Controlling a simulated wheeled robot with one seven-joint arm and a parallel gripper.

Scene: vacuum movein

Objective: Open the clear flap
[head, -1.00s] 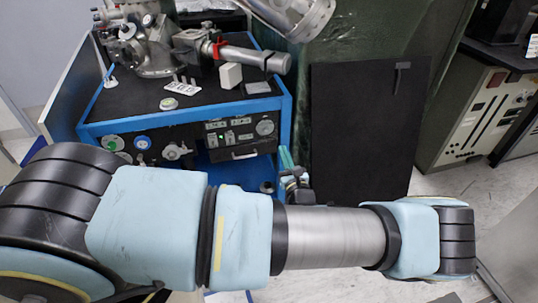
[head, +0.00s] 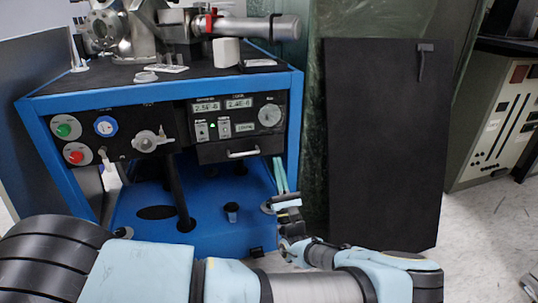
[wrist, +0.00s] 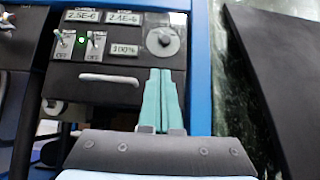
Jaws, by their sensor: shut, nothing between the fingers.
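I cannot make out the clear flap for certain. A pale bar handle (head: 243,152) sits on the dark front (head: 212,155) just under the readouts and switches of the control panel (head: 236,120). The handle also shows left of centre in the wrist view (wrist: 109,79). My gripper (head: 279,175) has slim teal fingers and is shut and empty. It is to the right of the handle and a little lower in the head view. In the wrist view its fingers (wrist: 161,100) point up at the panel, right of the handle and apart from it in the picture.
The blue-framed cart (head: 180,89) carries metal vacuum parts (head: 140,30) on top. A black board (head: 385,140) stands to the right. Grey floor (head: 480,225) is clear beyond it.

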